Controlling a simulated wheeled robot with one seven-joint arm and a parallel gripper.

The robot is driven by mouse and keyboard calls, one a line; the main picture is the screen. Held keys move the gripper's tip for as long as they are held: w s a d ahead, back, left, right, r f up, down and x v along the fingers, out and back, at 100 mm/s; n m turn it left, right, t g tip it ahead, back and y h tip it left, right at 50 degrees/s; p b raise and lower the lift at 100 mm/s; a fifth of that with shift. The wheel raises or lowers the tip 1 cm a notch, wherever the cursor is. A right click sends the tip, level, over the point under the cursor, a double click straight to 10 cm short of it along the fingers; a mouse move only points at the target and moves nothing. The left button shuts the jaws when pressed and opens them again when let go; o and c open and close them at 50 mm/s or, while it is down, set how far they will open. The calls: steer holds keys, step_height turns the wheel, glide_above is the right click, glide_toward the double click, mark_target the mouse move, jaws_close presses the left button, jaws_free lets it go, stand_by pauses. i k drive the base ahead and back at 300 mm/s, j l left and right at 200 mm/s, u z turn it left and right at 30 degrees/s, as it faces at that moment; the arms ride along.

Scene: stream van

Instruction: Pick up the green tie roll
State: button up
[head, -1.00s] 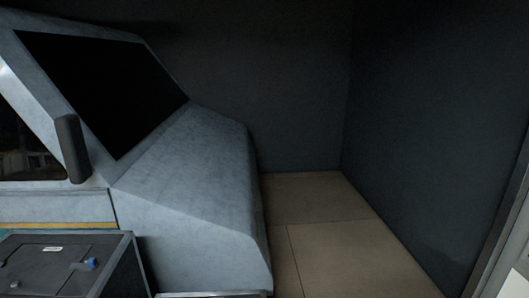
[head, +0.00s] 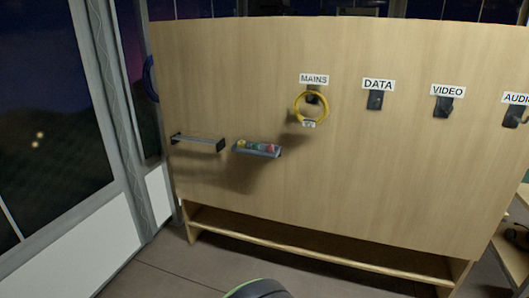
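A small grey tray (head: 256,154) is fixed to the front of the wooden panel, left of centre in the head view. Several small coloured rolls sit in it, a yellow one at the left and a reddish one at the right. A greenish roll (head: 252,147) shows between them; it is small and its edges are hard to make out. My gripper is not recognisable in this view. A dark rounded shape with a green edge shows at the bottom edge, too cut off to identify.
The wooden panel (head: 370,170) has hooks labelled MAINS, DATA, VIDEO and AUDIO. A yellow cable coil (head: 298,109) hangs at MAINS. An empty-looking rail (head: 197,141) is left of the tray. A low wooden shelf (head: 320,254) runs below. Floor in front is clear at left.

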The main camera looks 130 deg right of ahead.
mark_target(256, 145)
steer(key=z, duration=4.4)
steer(key=i+u, duration=0.15)
steer(key=i, duration=0.5)
steer(key=i+u, duration=0.2)
steer(key=i, duration=0.45)
steer(key=i+l+u, duration=0.15)
steer(key=i, duration=0.45)
steer(key=i+l+u, duration=0.2)
steer(key=i, duration=0.45)
steer(key=j, duration=0.1)
